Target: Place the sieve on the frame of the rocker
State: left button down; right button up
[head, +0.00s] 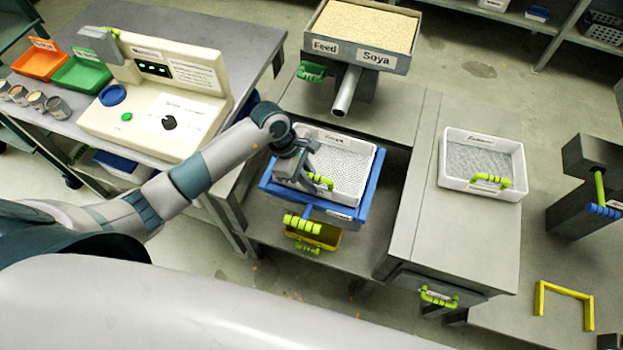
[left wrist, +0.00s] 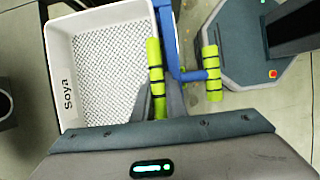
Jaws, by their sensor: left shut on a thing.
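The white sieve (head: 349,160) with a grey mesh floor is at the rocker, labelled "Soya" in the left wrist view (left wrist: 105,70). My left gripper (head: 312,181) is shut on its yellow-green handle (left wrist: 155,75). The rocker's blue frame (head: 372,195) shows along the left, near and right sides of the sieve in the head view. One blue bar (left wrist: 168,40) runs beside the sieve in the left wrist view. I cannot tell whether the sieve rests on the frame or hovers just above it. The rocker's yellow-green handle (head: 303,224) sticks out in front. My right gripper is not in view.
A second white sieve (head: 450,182) sits on the grey cabinet at right. A feed hopper (head: 398,62) labelled "Soya" has its spout (head: 346,92) just behind the rocker. A control-panel machine (head: 150,110) stands on the left table.

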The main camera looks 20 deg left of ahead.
pick_arm(q)
jog(key=c, duration=1.8)
grip_release()
jog(key=shift+f, duration=0.1)
jog(key=shift+o, duration=0.2)
jog(key=b+v, duration=0.3)
jog(key=v, duration=0.7)
jog(key=shift+w+a+r, duration=0.1)
jog(key=shift+r, duration=0.15)
jog(key=shift+v, duration=0.8)
